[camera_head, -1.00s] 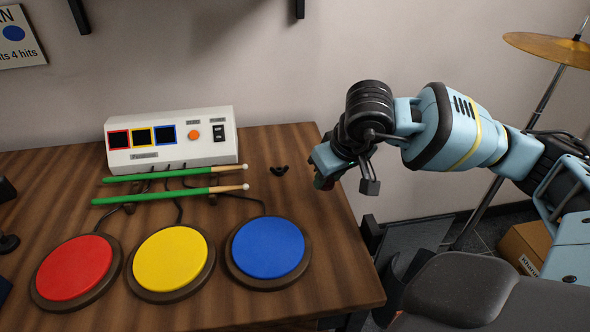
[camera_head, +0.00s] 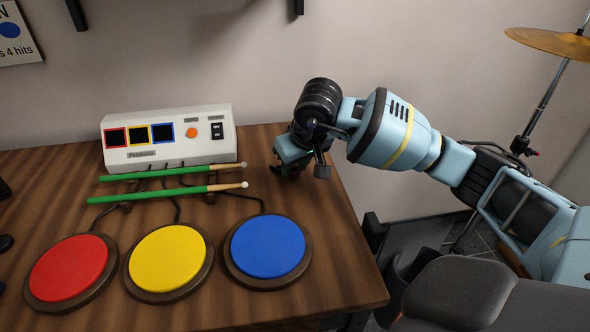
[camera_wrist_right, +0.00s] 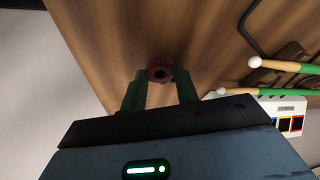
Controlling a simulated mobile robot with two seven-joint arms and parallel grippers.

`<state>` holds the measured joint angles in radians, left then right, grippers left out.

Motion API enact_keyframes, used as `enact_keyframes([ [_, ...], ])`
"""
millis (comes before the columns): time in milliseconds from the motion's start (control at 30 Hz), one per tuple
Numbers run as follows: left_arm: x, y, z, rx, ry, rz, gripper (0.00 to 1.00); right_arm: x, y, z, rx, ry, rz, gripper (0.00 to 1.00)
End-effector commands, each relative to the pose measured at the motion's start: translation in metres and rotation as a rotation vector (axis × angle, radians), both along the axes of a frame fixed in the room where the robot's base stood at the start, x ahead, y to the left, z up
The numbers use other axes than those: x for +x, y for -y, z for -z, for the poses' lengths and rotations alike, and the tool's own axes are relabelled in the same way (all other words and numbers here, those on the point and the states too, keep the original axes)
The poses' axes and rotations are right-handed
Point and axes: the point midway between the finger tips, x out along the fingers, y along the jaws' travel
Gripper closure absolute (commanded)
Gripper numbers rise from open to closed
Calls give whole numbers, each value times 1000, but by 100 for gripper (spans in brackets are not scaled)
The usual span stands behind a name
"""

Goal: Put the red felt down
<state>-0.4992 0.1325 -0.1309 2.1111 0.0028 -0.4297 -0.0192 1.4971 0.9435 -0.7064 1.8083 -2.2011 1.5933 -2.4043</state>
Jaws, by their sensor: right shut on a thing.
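My right gripper (camera_head: 288,172) is over the back right corner of the wooden table (camera_head: 330,235), right of the white console. In the right wrist view, its two green fingers (camera_wrist_right: 161,88) are shut on the red felt (camera_wrist_right: 159,69), a small dark red ring with a dark hole, held at the fingertips. The table top lies behind the felt; I cannot tell whether they touch. In the head view the felt is hidden by the gripper. My left gripper is not in view.
The white console (camera_head: 168,138) stands at the back. Two green drumsticks (camera_head: 165,183) lie in front of it. Red (camera_head: 70,267), yellow (camera_head: 168,258) and blue (camera_head: 268,246) pads line the front. A cymbal (camera_head: 550,43) stands at far right.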

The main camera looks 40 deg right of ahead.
Motion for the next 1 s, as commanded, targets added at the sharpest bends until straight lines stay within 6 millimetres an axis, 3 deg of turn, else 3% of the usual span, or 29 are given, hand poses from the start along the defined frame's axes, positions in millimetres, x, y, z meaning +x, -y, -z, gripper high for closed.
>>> enact_keyframes([
  [100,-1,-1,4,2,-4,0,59,0,0,12,1,-2,0,90],
  [467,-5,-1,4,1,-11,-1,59,0,0,15,0,-1,0,90],
  [500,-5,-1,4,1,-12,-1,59,0,0,14,0,0,0,65],
  [633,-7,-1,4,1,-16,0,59,0,0,14,0,0,0,48],
  [1000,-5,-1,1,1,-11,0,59,-1,0,8,1,1,0,48],
])
